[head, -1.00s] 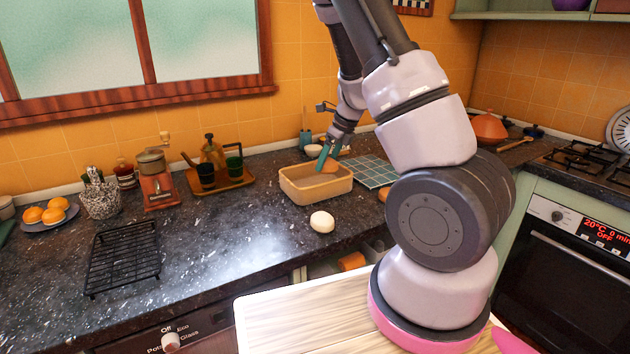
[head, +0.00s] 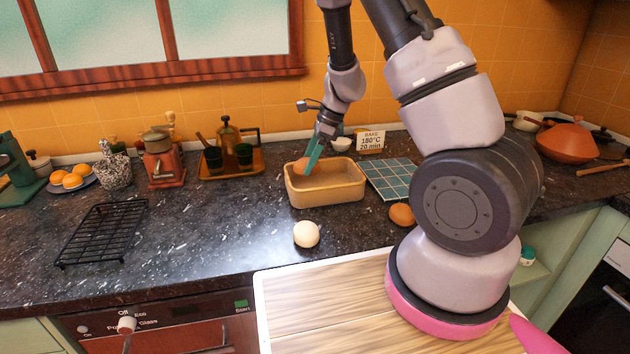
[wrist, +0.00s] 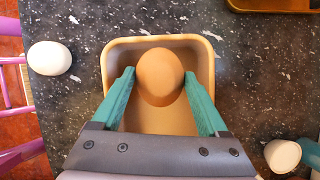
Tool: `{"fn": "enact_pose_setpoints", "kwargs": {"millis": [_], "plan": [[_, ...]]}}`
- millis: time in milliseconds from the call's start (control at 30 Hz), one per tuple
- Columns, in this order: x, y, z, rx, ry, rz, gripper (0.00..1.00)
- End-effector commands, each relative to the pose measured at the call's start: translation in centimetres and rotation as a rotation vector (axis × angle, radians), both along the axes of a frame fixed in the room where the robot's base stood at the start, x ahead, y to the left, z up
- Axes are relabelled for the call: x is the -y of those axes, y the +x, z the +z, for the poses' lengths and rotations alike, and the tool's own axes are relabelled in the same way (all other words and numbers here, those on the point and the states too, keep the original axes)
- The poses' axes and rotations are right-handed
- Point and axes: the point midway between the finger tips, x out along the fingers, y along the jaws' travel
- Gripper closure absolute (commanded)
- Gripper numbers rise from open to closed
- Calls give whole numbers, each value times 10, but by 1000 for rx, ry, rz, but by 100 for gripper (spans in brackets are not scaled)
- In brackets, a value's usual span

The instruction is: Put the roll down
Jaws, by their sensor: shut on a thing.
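My gripper (head: 312,158) is shut on a brown, rounded roll (wrist: 160,76), its teal fingers on either side. In the head view the roll (head: 302,165) shows at the back left of a tan rectangular box (head: 328,196), near rim height. In the wrist view the roll is in front of the box (wrist: 108,65), and bare box floor shows below it. I cannot tell whether the roll touches the floor. A pale roll-like piece (head: 306,234) lies on the counter in front of the box. A similar brown piece (head: 401,215) lies to the right.
A teal tiled mat (head: 392,180) lies right of the box, with a small white bowl (head: 341,144) and a sign (head: 370,141) behind. A brown tray with cups (head: 232,180) stands at left. A black rack (head: 100,235) lies further left. Counter between rack and box is clear.

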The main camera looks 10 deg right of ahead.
Motion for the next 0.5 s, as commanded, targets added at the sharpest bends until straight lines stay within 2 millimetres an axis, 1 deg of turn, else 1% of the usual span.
{"fn": "enact_pose_setpoints", "kwargs": {"millis": [33,167,400,500], "plan": [[1,0,-8,-2,-2,-2,78],[1,0,-20,-1,-2,-2,78],[1,0,-54,-2,-2,-3,78],[1,0,-60,1,-1,-2,78]]}}
